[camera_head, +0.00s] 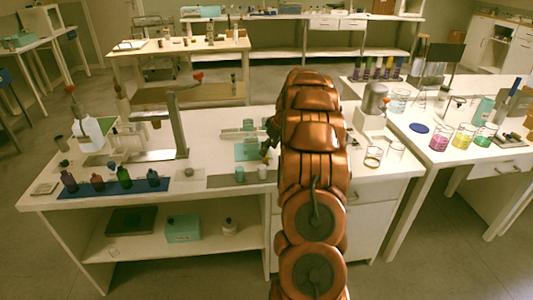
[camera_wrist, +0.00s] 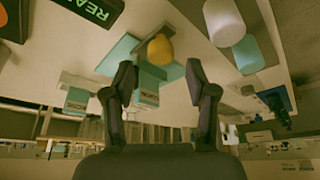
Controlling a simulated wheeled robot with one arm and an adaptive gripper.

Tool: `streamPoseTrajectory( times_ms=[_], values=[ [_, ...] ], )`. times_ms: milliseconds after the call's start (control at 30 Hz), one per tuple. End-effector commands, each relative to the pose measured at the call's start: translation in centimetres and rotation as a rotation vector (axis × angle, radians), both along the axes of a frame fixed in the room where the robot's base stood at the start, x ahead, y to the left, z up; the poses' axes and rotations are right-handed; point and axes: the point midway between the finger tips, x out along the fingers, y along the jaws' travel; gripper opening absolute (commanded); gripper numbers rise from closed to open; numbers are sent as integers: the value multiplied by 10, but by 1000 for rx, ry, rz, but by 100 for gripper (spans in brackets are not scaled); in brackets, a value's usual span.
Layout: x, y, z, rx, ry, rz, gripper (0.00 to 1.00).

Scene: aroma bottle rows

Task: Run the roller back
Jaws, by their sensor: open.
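My gripper (camera_wrist: 161,72) is open in the wrist view, its two dark fingers apart with nothing between the pads. A rounded yellow-orange piece (camera_wrist: 160,48), possibly the roller, shows beyond the fingertips against a teal part (camera_wrist: 122,52). I cannot tell its distance, but no finger appears to touch it. In the head view a small yellowish piece (camera_head: 266,158) shows by a teal fixture (camera_head: 246,151) on the middle bench, just left of my copper-coloured arm. The arm hides part of the bench there, and the gripper is not clear in that view.
Several dark bottles (camera_head: 124,176) stand in a row on a blue mat (camera_head: 185,188) at left. A small bottle (camera_head: 240,174) and a white one (camera_head: 262,173) stand in front of the fixture. A metal stand (camera_head: 178,125) rises to its left.

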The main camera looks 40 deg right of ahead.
Motion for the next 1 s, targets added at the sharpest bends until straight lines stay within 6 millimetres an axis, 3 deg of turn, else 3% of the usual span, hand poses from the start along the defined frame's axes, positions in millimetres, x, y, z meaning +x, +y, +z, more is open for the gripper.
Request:
streamPoseTrajectory(
  times_ms=[200,533,1000],
  values=[
    [10,2,-28,5,4,0,57],
    [12,2,-33,2,1,0,57],
    [12,2,-32,2,1,0,8]
  ],
)
